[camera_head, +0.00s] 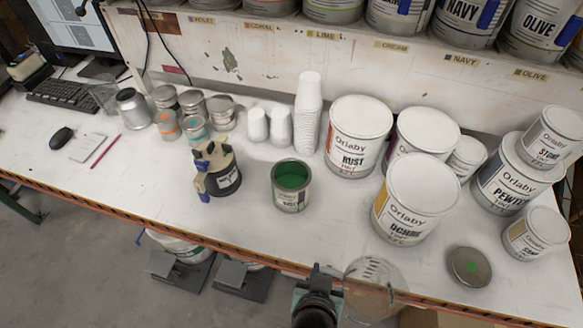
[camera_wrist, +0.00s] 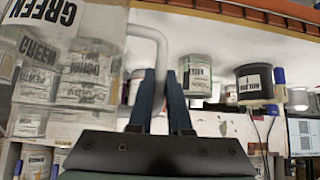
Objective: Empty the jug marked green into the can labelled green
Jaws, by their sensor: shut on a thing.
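The clear jug (camera_head: 374,288) hangs at the front edge of the bench in the head view. In the wrist view, it fills the upper left (camera_wrist: 85,55) and is marked GREEN. My gripper (camera_head: 318,278) is left of it; in the wrist view, its fingers (camera_wrist: 163,75) are shut on the jug's pale handle (camera_wrist: 152,38). I see no clear liquid level in the jug. The open can (camera_head: 290,188) stands on the bench behind and left of the jug, with green paint inside. It also shows in the wrist view (camera_wrist: 196,75); its label is too small to read surely.
A dark container (camera_head: 217,172) with a tan top stands left of the can. The Ochre tin (camera_head: 412,200) and Rust tin (camera_head: 356,135) stand right and behind. A lid with a green dot (camera_head: 469,267) lies at right. Paper cups (camera_head: 308,110) stand behind the can.

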